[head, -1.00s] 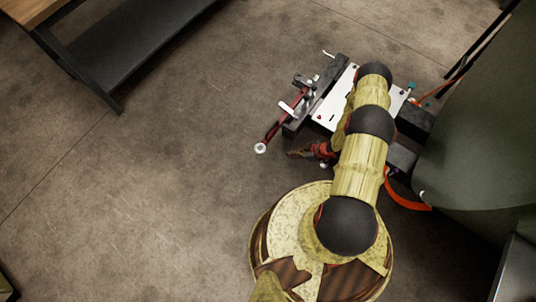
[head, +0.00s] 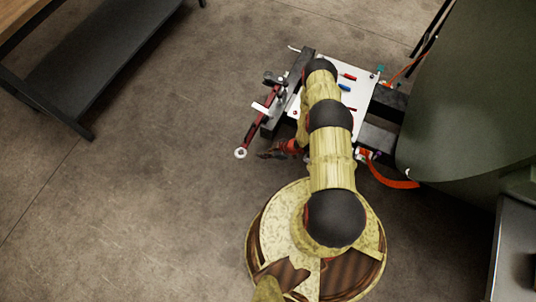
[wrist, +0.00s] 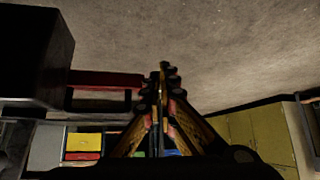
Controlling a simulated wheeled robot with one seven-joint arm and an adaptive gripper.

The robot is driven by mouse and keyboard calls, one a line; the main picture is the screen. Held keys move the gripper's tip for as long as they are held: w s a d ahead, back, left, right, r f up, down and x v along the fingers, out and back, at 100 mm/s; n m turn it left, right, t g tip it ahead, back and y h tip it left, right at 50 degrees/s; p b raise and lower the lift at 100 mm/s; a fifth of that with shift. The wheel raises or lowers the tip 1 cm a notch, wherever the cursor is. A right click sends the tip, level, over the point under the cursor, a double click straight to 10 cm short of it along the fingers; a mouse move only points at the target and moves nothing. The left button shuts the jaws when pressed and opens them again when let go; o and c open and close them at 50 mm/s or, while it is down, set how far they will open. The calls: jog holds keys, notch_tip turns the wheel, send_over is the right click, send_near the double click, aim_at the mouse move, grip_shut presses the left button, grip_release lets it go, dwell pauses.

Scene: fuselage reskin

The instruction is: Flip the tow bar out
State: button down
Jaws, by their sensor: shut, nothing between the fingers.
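The tow bar (head: 251,133) is a dark red bar with a pale ring at its near end, on the left side of the cart. It slants from the cart's dark front beam down to the left, with the ring out over the floor. My gripper (head: 262,154) is just right of the ring, apart from it in the head view, pointing left. In the wrist view my gripper (wrist: 163,72) has its fingers together with nothing between them. A red bar (wrist: 105,79), likely the tow bar, runs in from the left and ends close beside the fingers; contact cannot be told.
The white-topped cart (head: 358,75) carries small red and blue items, partly behind my arm. A large green cylindrical body (head: 465,110) stands at right, with an orange strap (head: 390,178) near it. A dark-shelved bench (head: 110,65) is at upper left. Floor between is clear.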

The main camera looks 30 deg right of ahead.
jog(key=w+a+f+b, duration=0.2)
jog(key=w+a+f, duration=0.1)
jog(key=a, duration=0.1)
jog(key=shift+w+a, duration=0.2)
jog(key=shift+w, duration=0.05)
